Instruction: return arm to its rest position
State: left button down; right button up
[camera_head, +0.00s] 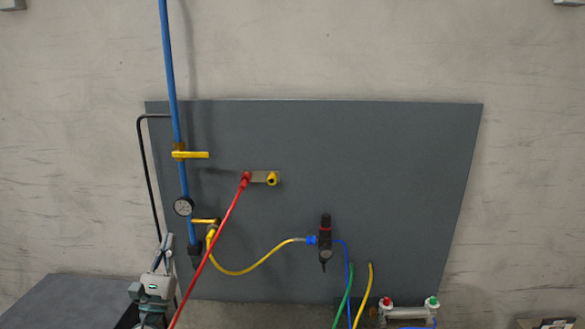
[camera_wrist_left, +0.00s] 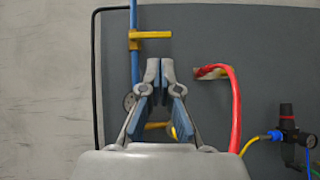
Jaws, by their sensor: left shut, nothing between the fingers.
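My left gripper (camera_head: 165,243) is at the lower left of the head view, in front of the grey panel's left edge. Its fingers point up and are shut with nothing between them. In the left wrist view my left gripper (camera_wrist_left: 160,65) stands in front of the blue pipe's lower part and hides some of the gauge and lower valve. My right gripper is not in view.
The grey panel (camera_head: 400,150) carries a blue pipe (camera_head: 169,70), yellow valve handle (camera_head: 195,154), gauge (camera_head: 183,206) and black regulator (camera_head: 325,240). A red hose (camera_head: 215,245) runs down near my left gripper. A manifold (camera_head: 408,312) sits lower right. A dark surface (camera_head: 65,300) lies lower left.

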pick_arm(q)
jog(key=s+f+n+g+y, duration=0.35)
jog(key=f+n, duration=0.55)
jog(key=f, duration=0.3)
jog(key=s+a+f+n+g+y, duration=0.1)
jog(key=s+f+n+g+y, duration=0.3)
jog(key=f+n, duration=0.65)
jog(key=s+f+n+g+y, duration=0.2)
jog(key=s+f+n+g, duration=0.25)
jog(key=f+n, duration=0.65)
jog(key=s+d+f+n+g+h, duration=0.2)
jog(key=s+d+f+g, duration=0.15)
jog(key=s+f, duration=0.45)
jog(key=s+d+f+n+g+h, duration=0.2)
jog(key=s+d+f+g, duration=0.15)
jog(key=s+f, duration=0.45)
jog(key=s+d+f+n+g+h, duration=0.25)
jog(key=s+f+g, duration=0.2)
jog(key=s, duration=0.65)
jog(key=s+f+g, duration=0.1)
jog(key=s+f, duration=0.2)
jog(key=f, duration=2.4)
jog(key=s+a+f+g, duration=0.1)
jog(key=s+a+f, duration=0.1)
jog(key=s+f, duration=1.3)
jog(key=shift+s+a+f+m, duration=0.3)
jog(key=shift+s+a+m, duration=0.1)
jog(key=shift+s, duration=0.85)
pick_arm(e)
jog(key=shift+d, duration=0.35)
